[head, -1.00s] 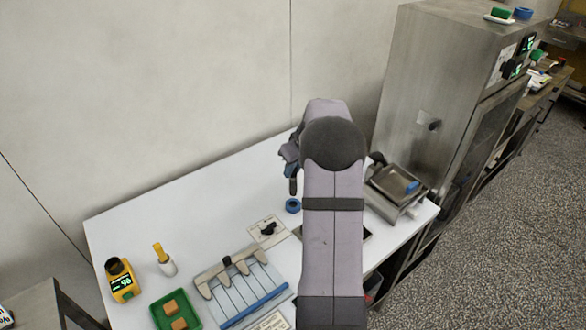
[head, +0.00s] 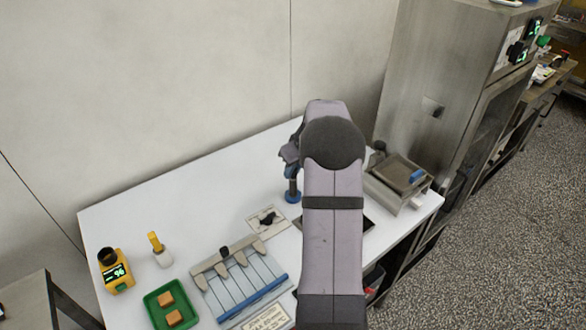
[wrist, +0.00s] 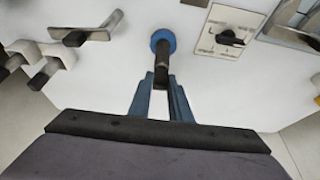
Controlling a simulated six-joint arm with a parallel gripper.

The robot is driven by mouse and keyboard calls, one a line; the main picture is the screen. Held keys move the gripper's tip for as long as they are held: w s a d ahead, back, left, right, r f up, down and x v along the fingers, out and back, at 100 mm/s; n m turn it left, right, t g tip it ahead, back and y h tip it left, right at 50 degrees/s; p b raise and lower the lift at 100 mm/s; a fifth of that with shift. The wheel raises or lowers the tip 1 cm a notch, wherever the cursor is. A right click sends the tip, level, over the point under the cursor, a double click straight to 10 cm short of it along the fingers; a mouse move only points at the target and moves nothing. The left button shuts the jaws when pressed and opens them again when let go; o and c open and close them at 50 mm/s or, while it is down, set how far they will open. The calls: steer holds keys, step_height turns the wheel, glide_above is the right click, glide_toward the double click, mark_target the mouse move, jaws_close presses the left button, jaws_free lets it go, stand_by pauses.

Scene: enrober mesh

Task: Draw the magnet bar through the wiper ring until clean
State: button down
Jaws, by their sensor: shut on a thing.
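My gripper (wrist: 161,85) is shut on the dark magnet bar (wrist: 162,60) in the wrist view, with a blue finger on each side of it. The blue wiper ring (wrist: 154,38) lies just beyond the fingertips, and the bar's far end overlaps its opening. How deep the bar sits in the ring is unclear. In the head view the gripper (head: 292,180) is low over the table, right above the blue ring (head: 293,197). My arm hides part of the gripper, and the bar is hard to make out there. Residue on the bar cannot be seen.
A plate with a black knob (head: 267,219) lies beside the ring. A steel box (head: 386,196) and tall cabinet (head: 433,75) stand right.

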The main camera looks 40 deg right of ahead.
mark_target(293, 183)
steer(key=shift+f+b, duration=2.5)
steer(key=shift+f, duration=0.75)
steer(key=shift+r, duration=0.15)
steer(key=shift+r+p, duration=3.8)
steer(key=shift+r, duration=1.75)
